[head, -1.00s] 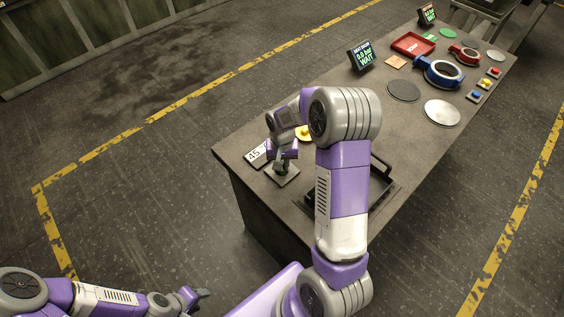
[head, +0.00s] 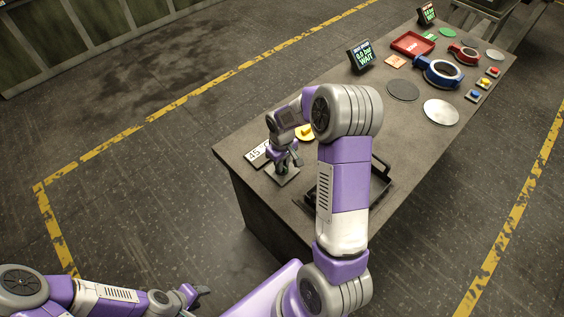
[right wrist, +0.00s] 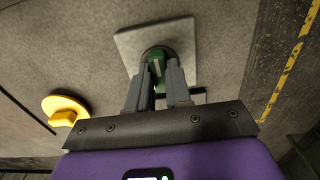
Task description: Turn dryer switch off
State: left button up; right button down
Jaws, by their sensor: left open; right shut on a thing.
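The dryer switch seems to be the green piece (right wrist: 155,66) on a square grey plate (right wrist: 127,42) in the right wrist view. My right gripper (right wrist: 158,78) is shut on this green piece, one finger on each side, so the fingers hide much of it. In the head view my right gripper (head: 287,164) is low over the same plate (head: 284,179), near the table's left end. No marking showing on or off is readable. My left gripper (head: 200,292) is open and empty at the lower left, away from the table.
A white card (head: 255,155) reading 45 lies beside the plate. A yellow knob (head: 304,132) is close behind; it also shows in the right wrist view (right wrist: 63,112). A black tray (head: 381,163) is partly hidden by my right arm. A display (head: 361,55) reads 0.0 bar WAIT.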

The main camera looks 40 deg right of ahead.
dwell(0.5)
jog(key=c, duration=1)
grip_release()
jog(key=shift+c, duration=0.2)
notch_tip(320, 180, up, 8)
jog(key=shift+f+p, duration=0.15)
jog(key=shift+p, duration=0.6)
